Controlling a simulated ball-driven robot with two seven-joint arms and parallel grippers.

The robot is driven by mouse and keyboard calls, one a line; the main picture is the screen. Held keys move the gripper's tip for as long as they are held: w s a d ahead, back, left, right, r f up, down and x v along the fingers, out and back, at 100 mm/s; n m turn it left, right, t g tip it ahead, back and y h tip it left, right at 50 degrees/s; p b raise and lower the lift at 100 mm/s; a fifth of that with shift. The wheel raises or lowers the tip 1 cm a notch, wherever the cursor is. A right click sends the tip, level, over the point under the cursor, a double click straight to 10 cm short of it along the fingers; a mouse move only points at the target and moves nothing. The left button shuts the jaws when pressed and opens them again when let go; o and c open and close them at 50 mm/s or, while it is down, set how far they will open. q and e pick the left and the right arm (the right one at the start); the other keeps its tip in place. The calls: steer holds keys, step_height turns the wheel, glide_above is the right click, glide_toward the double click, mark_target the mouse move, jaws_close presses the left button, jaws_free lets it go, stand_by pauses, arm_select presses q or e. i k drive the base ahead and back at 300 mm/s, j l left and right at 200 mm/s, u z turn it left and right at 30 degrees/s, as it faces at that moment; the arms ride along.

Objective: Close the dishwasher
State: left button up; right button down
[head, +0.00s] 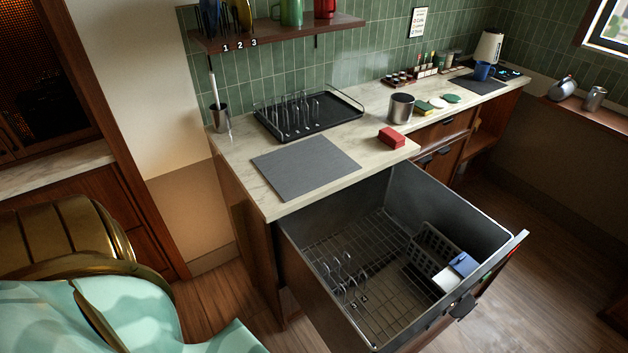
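The dishwasher is a drawer type, pulled far out from under the counter. Its dark grey tub (455,194) shows its open top. Inside is a wire rack (385,300) with several upright tines at the left and a dark basket (432,250) at the right. A blue and white item (460,265) sits by the basket near the front wall. A dark handle (463,307) is on the outer side of the front panel (500,262). Neither of my grippers shows in the head view.
The marble counter (235,165) above holds a grey mat (305,167), a black drying rack (350,112), a red block (391,138) and a metal canister (401,108). A wall shelf (280,32) hangs above. Wooden floor (540,290) is clear at the right.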

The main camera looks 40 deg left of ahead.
mark_target(340, 255)
steer(key=k, duration=0.5)
steer(key=j+u, duration=0.15)
steer(key=u, duration=0.2)
steer(key=k+j+u, duration=0.1)
steer(key=u, duration=0.2)
steer(key=j+u, duration=0.35)
steer(key=l, duration=0.1)
